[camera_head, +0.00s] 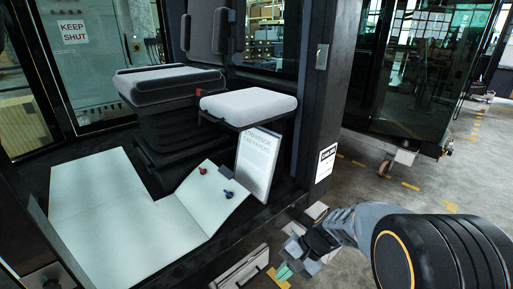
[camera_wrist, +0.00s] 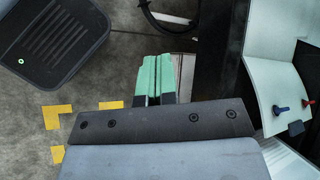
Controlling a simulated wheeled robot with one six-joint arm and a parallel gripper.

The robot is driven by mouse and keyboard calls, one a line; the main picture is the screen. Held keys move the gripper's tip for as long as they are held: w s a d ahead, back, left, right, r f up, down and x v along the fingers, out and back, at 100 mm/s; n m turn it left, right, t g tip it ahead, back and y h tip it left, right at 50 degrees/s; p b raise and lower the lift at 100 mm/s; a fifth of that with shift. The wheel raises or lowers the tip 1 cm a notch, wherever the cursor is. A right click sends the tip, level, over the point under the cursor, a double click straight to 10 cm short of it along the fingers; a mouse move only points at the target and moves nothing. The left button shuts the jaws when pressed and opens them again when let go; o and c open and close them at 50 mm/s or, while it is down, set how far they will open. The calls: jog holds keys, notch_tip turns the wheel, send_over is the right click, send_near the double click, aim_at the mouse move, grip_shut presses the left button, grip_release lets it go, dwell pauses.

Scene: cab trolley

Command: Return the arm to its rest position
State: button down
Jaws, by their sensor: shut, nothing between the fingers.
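My gripper (camera_head: 285,271) has green fingertips and hangs low at the bottom of the head view, just outside the cab's edge. My grey and black arm reaches to it from the lower right. In the wrist view, the two green fingers of my gripper (camera_wrist: 154,78) lie side by side, shut and empty. They point away over the grey floor, close to a dark edge on the right.
The cab holds a grey seat (camera_head: 168,84), a smaller grey pad (camera_head: 249,105) and white floor panels (camera_head: 100,200). A red knob (camera_head: 202,171) and a blue knob (camera_head: 228,194) sit on one panel. A dark post (camera_head: 323,110) stands near my arm.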

jog(key=s+d+r+n+t+h+p, duration=0.2)
jog(key=d+r+t+h+p, duration=0.1)
jog(key=r, duration=0.7)
jog(key=s+d+r+n+t+h+p, duration=0.2)
jog(key=d+r+h+p, duration=0.3)
jog(key=r, duration=0.4)
jog(key=shift+s+d+r+n+t+p, duration=0.25)
jog(key=shift+d+r+n+t+p, duration=0.1)
jog(key=shift+d+n+t+p, duration=0.25)
